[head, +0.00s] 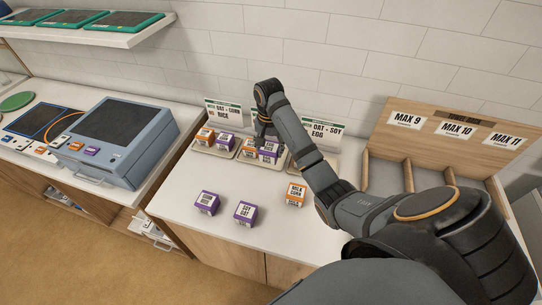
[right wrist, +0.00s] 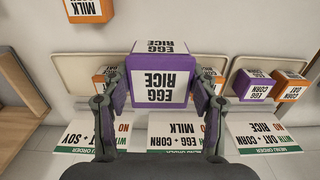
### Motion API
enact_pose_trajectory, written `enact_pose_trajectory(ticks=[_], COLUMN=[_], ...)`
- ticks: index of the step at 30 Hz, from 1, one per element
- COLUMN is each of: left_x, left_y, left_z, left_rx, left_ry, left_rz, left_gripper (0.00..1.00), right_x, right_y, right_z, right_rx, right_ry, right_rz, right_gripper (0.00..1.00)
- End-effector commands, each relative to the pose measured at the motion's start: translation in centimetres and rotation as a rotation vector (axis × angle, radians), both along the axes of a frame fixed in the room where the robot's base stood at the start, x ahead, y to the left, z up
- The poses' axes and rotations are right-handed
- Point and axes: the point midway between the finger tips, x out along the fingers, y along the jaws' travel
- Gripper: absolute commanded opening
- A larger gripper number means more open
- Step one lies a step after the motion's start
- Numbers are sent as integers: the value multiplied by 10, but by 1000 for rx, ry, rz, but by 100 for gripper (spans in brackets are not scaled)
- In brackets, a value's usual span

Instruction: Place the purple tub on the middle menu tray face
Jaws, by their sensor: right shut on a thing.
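My right gripper (head: 265,139) is shut on a purple tub (head: 268,153) with a white label. In the right wrist view the gripper (right wrist: 160,100) has a finger on each side of this tub (right wrist: 160,76), which reads EGG RICE. The tub is over the middle menu tray (right wrist: 139,62), in front of the EGG + CORN MILK card (right wrist: 175,133). I cannot tell whether its base touches the tray face. An orange tub (head: 248,150) stands beside it on the middle tray, partly behind a finger in the wrist view. My left gripper is not in view.
The left tray holds an orange tub (head: 205,137) and a purple tub (head: 225,142). My arm covers much of the right tray. Two purple tubs (head: 205,203) (head: 245,213) and an orange tub (head: 295,194) stand on the front counter. A wooden divided rack (head: 450,130) stands right.

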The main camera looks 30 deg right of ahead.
Motion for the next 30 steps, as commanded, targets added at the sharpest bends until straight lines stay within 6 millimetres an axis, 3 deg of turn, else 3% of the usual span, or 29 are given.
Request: enact_pose_trajectory(ticks=[1,7,8,15,24,30], left_x=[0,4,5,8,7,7], left_y=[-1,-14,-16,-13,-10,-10], left_z=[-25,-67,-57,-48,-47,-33], left_rx=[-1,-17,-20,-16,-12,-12], left_ry=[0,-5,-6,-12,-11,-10], left_rz=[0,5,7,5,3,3], left_gripper=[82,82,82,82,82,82], right_x=[9,37,40,63,70,70], right_y=[-8,-34,-37,-57,-63,-64], right_z=[-17,-32,-32,-66,-77,-104], right_rx=[-2,0,1,1,1,0], right_ry=[-3,-3,2,1,-1,3], right_rz=[-2,-3,-3,-1,-1,1], right_gripper=[21,21,21,21,21,21])
